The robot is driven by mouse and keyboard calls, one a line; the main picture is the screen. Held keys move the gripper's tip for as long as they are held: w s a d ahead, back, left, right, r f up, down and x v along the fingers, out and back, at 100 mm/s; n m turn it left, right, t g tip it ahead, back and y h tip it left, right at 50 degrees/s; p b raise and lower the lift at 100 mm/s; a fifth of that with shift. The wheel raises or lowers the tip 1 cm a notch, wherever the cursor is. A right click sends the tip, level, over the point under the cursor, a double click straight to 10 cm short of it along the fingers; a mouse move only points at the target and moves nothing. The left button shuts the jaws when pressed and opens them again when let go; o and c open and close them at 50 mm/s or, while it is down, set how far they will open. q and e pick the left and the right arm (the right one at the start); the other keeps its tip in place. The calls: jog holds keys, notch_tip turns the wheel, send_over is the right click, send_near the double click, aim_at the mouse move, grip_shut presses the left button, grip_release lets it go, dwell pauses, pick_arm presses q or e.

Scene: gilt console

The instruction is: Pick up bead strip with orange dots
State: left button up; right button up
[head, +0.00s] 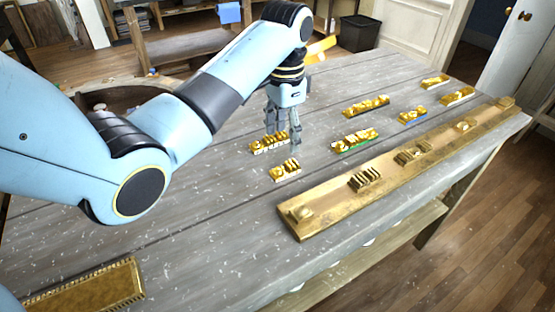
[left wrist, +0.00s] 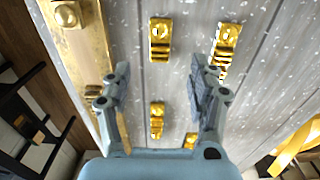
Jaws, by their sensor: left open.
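Several short gold bead strips lie on the grey table. I cannot make out orange dots on any of them for certain. One strip (head: 268,142) lies beside my left gripper (head: 283,136), and a shorter strip (head: 285,170) lies nearer the front. In the left wrist view, the shorter strip (left wrist: 160,38) lies ahead of the gap between the fingers. The longer strip (left wrist: 228,42) lies by the right-hand finger, which partly hides it. My left gripper (left wrist: 160,85) points down, open and empty above the table. My right gripper is not in view.
A long gilt rail (head: 335,202) with raised ornaments runs along the table's right edge. Green-marked (head: 355,140) and blue-marked (head: 412,116) strips lie farther back, among others. A gilt frame piece (head: 90,287) lies at front left. The front middle of the table (head: 210,240) is clear.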

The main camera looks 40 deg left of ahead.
aim_at(285, 165)
pick_arm(q)
jog(key=f, duration=0.3)
jog(key=shift+d+f, duration=0.2)
jog(key=shift+f, duration=0.1)
jog(key=shift+a+f, duration=0.1)
jog(key=shift+f, duration=0.2)
notch_tip(285, 165, down, 4)
jog(key=shift+w+f+p, duration=0.15)
jog(key=shift+f+p, duration=0.1)
jog(key=shift+p, duration=0.05)
jog(key=shift+f, duration=0.25)
grip_shut()
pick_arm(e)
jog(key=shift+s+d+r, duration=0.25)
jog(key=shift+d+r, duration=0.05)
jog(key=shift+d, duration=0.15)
pick_arm(q)
jog(key=shift+r, duration=0.1)
